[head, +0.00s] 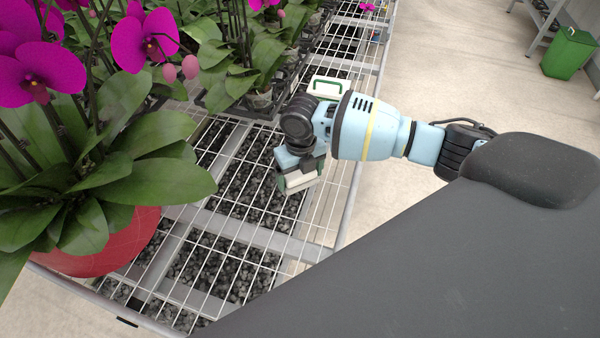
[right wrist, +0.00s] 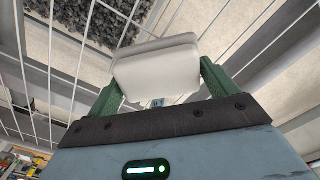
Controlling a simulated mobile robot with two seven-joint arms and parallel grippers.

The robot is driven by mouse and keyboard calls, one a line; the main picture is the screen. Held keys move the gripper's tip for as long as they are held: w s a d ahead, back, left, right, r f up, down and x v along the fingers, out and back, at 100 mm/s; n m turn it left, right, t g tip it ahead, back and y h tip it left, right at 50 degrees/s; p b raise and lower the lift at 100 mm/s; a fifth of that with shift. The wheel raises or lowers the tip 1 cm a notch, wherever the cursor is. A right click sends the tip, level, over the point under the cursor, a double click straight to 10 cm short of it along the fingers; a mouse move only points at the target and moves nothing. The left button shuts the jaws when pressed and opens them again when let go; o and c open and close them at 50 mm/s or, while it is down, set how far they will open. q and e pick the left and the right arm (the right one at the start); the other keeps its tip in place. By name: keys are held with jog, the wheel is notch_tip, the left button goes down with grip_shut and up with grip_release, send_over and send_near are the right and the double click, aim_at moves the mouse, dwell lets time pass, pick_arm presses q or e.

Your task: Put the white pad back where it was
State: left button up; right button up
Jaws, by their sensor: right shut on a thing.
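The white pad (right wrist: 157,70) is between the two green fingers of my right gripper (right wrist: 158,95) in the right wrist view. The gripper is shut on it. In the head view the pad (head: 300,181) shows as a pale block under the right gripper (head: 299,183), over the wire mesh bench (head: 225,222). I cannot tell whether the pad touches the mesh. A white box with a green handle (head: 328,88) sits on the bench behind my right wrist. My left gripper is not in view.
A red pot (head: 105,245) with a magenta orchid (head: 45,70) and broad leaves stands at the left. More potted orchids (head: 262,95) line the back of the bench. Bare mesh lies in front of the gripper. A green bin (head: 568,52) stands on the floor at far right.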

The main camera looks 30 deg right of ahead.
jog(key=o, duration=0.8)
notch_tip(320, 180, up, 12)
jog(key=p, duration=0.1)
jog(key=shift+d+r, duration=0.1)
